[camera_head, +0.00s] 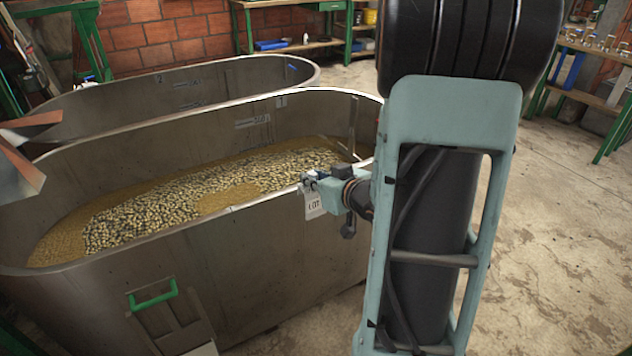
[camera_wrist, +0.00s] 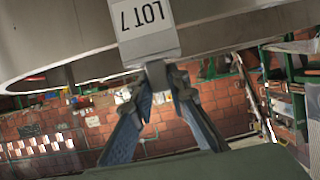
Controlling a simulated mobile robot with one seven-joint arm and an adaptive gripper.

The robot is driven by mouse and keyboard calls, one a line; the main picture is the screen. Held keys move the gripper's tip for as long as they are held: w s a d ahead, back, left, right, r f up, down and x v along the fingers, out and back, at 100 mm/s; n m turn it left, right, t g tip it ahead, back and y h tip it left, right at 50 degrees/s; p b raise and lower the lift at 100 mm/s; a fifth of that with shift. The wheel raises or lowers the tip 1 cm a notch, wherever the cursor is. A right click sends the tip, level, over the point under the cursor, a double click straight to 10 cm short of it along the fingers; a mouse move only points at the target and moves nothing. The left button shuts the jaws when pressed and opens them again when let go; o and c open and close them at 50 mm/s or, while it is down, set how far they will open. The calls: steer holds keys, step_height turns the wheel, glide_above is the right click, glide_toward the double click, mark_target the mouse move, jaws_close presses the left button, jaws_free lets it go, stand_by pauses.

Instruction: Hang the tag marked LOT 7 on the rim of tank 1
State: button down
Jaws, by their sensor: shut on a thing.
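Tank 1 (camera_head: 283,257) is the near oval metal tub, with a 1 on its far inner wall and beans in brown liquid inside. The white LOT 7 tag (camera_head: 314,206) hangs in front of its near outer wall, just below the rim, right of middle.
Tank 2 (camera_head: 165,92) stands behind tank 1. A green handle (camera_head: 153,295) sticks out of tank 1's near wall. A green workbench (camera_head: 290,45) stands at the back, another bench at the far right. Concrete floor (camera_head: 555,230) is clear on the right.

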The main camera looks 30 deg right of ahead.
steer(key=shift+w+a+b, duration=0.15)
steer(key=shift+w+b, duration=0.2)
steer(key=shift+w, duration=3.1)
steer(key=shift+w+f, duration=0.1)
steer(key=shift+w, duration=0.15)
steer(key=shift+f+b, duration=1.6)
steer(key=shift+f, duration=0.2)
steer(key=c, duration=1.8)
jaws_free()
steer(key=shift+s, duration=0.1)
